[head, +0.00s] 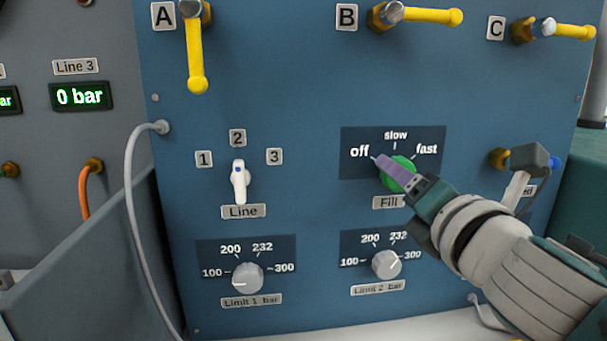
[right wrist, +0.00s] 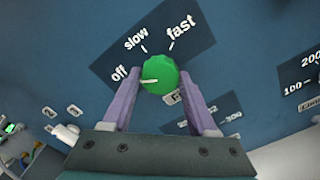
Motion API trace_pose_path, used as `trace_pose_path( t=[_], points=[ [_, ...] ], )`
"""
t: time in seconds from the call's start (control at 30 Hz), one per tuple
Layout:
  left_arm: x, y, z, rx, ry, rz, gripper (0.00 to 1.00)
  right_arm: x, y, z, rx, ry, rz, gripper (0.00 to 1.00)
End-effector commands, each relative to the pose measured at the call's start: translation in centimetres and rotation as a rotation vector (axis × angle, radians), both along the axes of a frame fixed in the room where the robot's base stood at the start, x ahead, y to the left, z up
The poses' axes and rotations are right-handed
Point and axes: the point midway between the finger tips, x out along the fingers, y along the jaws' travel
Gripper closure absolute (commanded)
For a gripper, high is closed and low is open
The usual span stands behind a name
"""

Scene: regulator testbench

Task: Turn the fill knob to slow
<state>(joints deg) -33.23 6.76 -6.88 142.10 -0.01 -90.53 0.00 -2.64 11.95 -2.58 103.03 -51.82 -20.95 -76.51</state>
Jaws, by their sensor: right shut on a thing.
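The green fill knob (head: 404,166) sits on a dark plate (head: 358,136) marked off, slow and fast, on the blue panel. It also shows in the right wrist view (right wrist: 163,72), where its white pointer line aims left toward off. My right gripper (head: 391,170) is shut on the knob, with one purple finger on each side in the right wrist view (right wrist: 160,92). In the head view one finger covers part of the knob. My left gripper is not in view.
A white line selector (head: 240,182) is left of the fill knob. Two grey limit knobs (head: 248,278) (head: 387,264) are below. Yellow-handled valves A (head: 196,60), B (head: 430,16) and C (head: 570,32) are above. A grey cable (head: 129,190) hangs at left.

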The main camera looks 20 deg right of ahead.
Motion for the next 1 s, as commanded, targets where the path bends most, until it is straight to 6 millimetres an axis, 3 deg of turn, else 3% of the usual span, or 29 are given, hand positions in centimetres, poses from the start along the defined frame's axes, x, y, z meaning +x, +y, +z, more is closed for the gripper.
trace_pose_path(
  t=[0.1, 0.47, 1.0],
  points=[
    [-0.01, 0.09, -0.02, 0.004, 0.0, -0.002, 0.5, 0.0, 0.0, 0.0, 0.0, 0.0, 0.0, 0.97],
    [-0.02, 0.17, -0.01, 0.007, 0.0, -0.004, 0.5, 0.0, -0.01, 0.02, 0.062, -0.015, -0.001, 0.97],
    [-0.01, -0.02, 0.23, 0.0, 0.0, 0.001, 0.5, 0.01, 0.04, 0.14, 0.496, -0.119, -0.002, 0.97]
  ],
)
